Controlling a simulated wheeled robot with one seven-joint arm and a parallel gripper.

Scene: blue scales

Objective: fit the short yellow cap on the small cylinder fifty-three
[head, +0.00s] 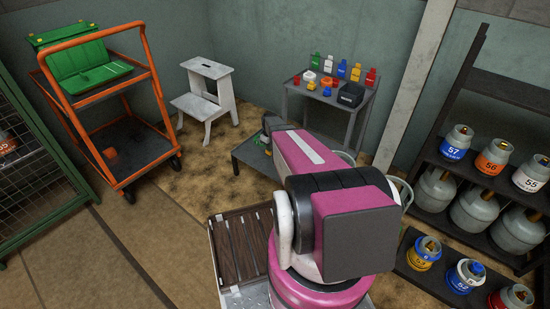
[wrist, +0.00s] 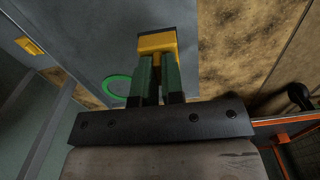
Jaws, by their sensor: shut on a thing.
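My gripper (wrist: 159,66) has its green fingers shut on a short yellow piece, which I take for the yellow cap (wrist: 157,43). A dark edge shows beyond it. In the head view my arm hides most of the gripper and I cannot make out the cap. Small cylinders stand low at the right front. The yellow-banded one (head: 424,254) is leftmost and may be fifty-three; its number is not clear. Next to it stands one marked 52 (head: 465,276). The cap is far from these cylinders, above a low grey table (head: 241,153).
A green ring (wrist: 117,88) lies on the grey surface below my gripper. A dark rack (head: 440,160) with cylinders 57, 56 and 55 stands at right. An orange cart (head: 152,75) and white step stool (head: 207,100) stand left.

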